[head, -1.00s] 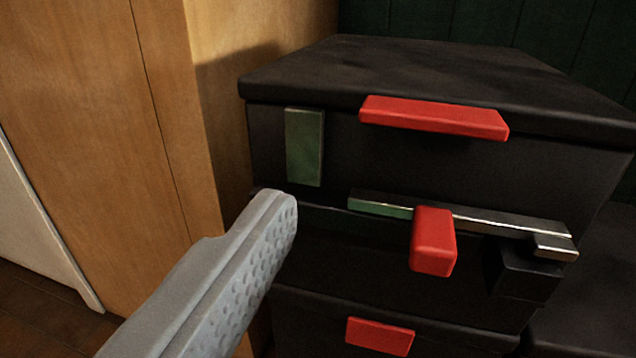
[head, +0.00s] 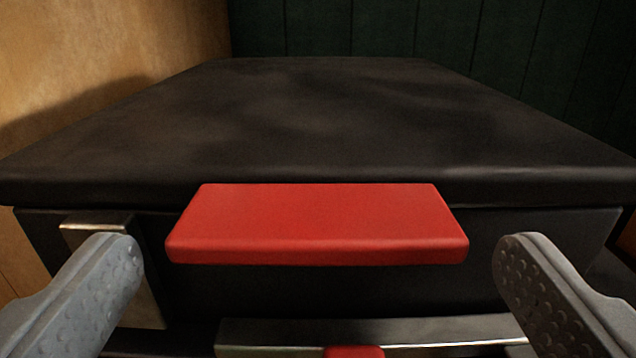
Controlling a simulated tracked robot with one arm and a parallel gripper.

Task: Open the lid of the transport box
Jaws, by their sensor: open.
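The transport box is black, with a flat closed lid (head: 330,120) that fills most of the head view. A wide red handle (head: 318,225) sticks out from the middle of the lid's front edge. My gripper (head: 320,262) is open, with one grey dimpled finger on each side of the handle, lower in the picture. Neither finger visibly touches the handle. Below, a metal bar (head: 430,332) runs across the front, with the top of a smaller red part (head: 353,352) at the bottom edge of the picture.
A wooden panel (head: 120,60) stands close on the left of the box. A dark green slatted wall (head: 400,30) is behind it. A metal plate (head: 147,290) sits on the box front, partly behind the left finger.

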